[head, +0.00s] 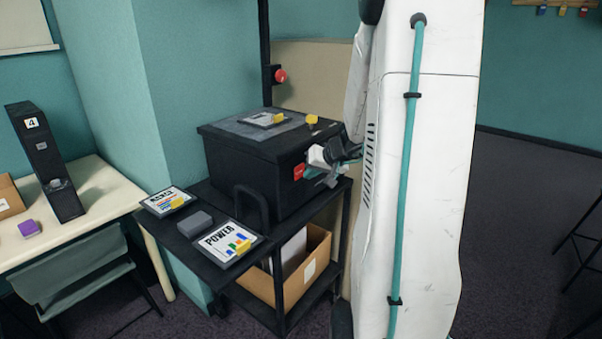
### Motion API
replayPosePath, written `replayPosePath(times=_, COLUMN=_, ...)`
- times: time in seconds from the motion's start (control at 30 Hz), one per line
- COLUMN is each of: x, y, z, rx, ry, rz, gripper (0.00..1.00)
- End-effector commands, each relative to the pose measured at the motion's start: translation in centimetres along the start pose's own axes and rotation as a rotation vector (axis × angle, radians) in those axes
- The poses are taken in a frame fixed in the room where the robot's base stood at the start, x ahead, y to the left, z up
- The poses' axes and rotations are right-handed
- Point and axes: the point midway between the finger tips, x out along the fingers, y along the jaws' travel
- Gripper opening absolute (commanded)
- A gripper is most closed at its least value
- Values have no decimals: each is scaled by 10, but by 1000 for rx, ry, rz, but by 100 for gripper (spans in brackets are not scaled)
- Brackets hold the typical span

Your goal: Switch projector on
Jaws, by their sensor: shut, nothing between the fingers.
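The projector (228,158) is a big black box with a grey top plate, standing on a black cart. A dark post with a round red knob (280,76) rises behind it. A small red switch (299,172) is on the projector's side that faces right. My gripper (312,172) is shut and empty, with its tips just right of the red switch. They are touching it or very close; I cannot tell which. Part of the switch may be hidden by the gripper. My white arm hides what is behind it to the right.
The cart's side shelf (187,239) holds a POWER card (222,243), another printed card (166,200) and a grey block (195,222). A cardboard box (318,255) sits on the lower shelf. A cream table (110,190) and chair stand left. Open carpet lies right.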

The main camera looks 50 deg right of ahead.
Motion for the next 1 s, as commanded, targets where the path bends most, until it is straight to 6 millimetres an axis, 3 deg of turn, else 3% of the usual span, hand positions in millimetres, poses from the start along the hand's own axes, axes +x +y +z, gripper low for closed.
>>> replayPosePath(times=1.0, x=6, y=-5, z=-5, rx=0, ry=0, rz=0, gripper=0)
